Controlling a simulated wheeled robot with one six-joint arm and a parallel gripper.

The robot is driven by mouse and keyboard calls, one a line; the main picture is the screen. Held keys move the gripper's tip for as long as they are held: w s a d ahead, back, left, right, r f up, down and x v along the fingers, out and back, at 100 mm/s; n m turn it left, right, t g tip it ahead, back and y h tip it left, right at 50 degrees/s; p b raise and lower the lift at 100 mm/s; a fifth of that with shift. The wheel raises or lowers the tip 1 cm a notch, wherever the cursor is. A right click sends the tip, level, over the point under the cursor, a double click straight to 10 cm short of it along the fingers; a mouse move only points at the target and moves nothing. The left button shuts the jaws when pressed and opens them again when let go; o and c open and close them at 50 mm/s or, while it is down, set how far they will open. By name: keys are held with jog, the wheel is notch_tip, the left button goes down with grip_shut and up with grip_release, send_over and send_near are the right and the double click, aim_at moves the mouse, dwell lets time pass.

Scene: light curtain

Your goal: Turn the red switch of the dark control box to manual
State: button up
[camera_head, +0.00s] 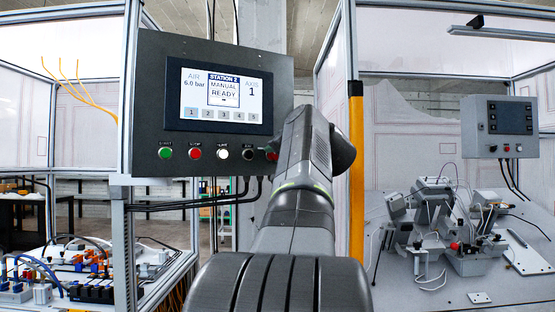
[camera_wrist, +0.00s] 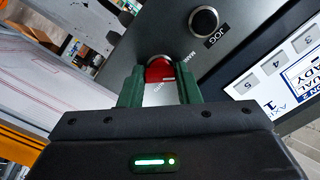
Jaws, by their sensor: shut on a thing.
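The dark control box (camera_head: 150,100) hangs on the frame at centre left, with its lit screen (camera_head: 226,95) reading "STATION 2 MANUAL READY". The red switch (camera_wrist: 159,70) is at the right end of the box's button row; in the head view only its edge (camera_head: 270,153) shows beside my arm. In the wrist view, my gripper (camera_wrist: 159,84) has its two green fingers on either side of the red switch, shut on it. In the head view my gripper is hidden behind my arm.
Green (camera_head: 165,153), red (camera_head: 194,153) and white (camera_head: 222,153) buttons sit left of the switch, with the black JOG button (camera_wrist: 204,22) nearest. A yellow-orange post (camera_head: 356,170) stands right of my arm. A grey box (camera_head: 500,127) hangs further right.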

jog(key=shift+f, duration=0.1)
dwell(0.4)
jog(key=o, duration=1)
jog(key=b+v, duration=0.2)
jog(key=v, duration=1.1)
jog(key=shift+s+d, duration=0.2)
jog(key=shift+s, duration=0.15)
jog(key=p+x, duration=0.2)
jog(key=x, duration=1.2)
jog(key=shift+s, duration=0.1)
